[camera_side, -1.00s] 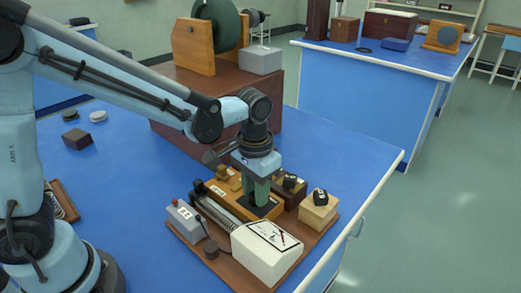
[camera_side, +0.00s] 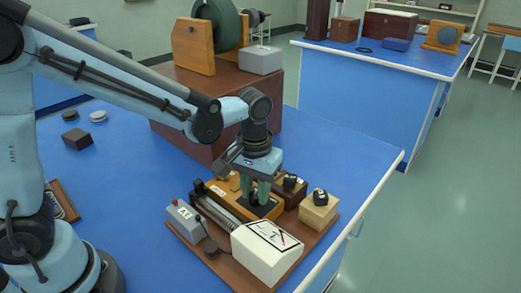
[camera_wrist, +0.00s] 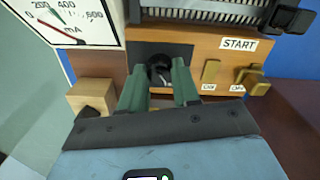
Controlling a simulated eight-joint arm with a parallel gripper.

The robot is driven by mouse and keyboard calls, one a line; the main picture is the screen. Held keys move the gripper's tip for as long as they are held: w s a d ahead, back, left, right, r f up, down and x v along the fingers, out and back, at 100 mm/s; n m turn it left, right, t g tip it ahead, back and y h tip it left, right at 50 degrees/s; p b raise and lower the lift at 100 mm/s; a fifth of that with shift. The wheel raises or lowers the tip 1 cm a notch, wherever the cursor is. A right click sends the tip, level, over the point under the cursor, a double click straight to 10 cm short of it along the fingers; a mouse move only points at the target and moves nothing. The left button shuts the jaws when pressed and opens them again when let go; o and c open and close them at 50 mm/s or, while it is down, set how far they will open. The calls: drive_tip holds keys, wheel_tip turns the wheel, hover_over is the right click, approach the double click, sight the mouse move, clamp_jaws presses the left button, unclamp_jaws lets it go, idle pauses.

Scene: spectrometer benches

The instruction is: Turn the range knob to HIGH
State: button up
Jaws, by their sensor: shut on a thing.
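My gripper (camera_side: 259,200) points down over the orange wooden panel (camera_side: 231,199) on the instrument board. In the wrist view its two green fingers (camera_wrist: 160,80) are closed on a round black knob (camera_wrist: 160,64) set in a dark recess of that panel. The fingers hide most of the knob, and no range marking or pointer can be read. Two other black knobs sit to the right, one on a dark block (camera_side: 291,181) and one on a pale wooden block (camera_side: 320,197).
A white mA meter (camera_side: 266,254) stands close in front of my gripper. A coil (camera_side: 220,212) and a grey box (camera_side: 184,223) lie left.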

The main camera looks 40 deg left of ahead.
sight(255, 194)
drive_tip(key=o, duration=1.1)
drive_tip(key=shift+c, duration=0.2)
wheel_tip(255, 194, up, 12)
drive_tip(key=shift+r, duration=0.1)
drive_tip(key=s+a+f+m+t, duration=0.2)
drive_tip(key=s+a+f+t, duration=0.2)
drive_tip(key=s+a+t, duration=0.3)
drive_tip(key=a, duration=0.3)
drive_tip(key=shift+s+f+m, duration=0.15)
drive_tip(key=shift+f+m, duration=0.05)
drive_tip(key=shift+m, duration=0.2)
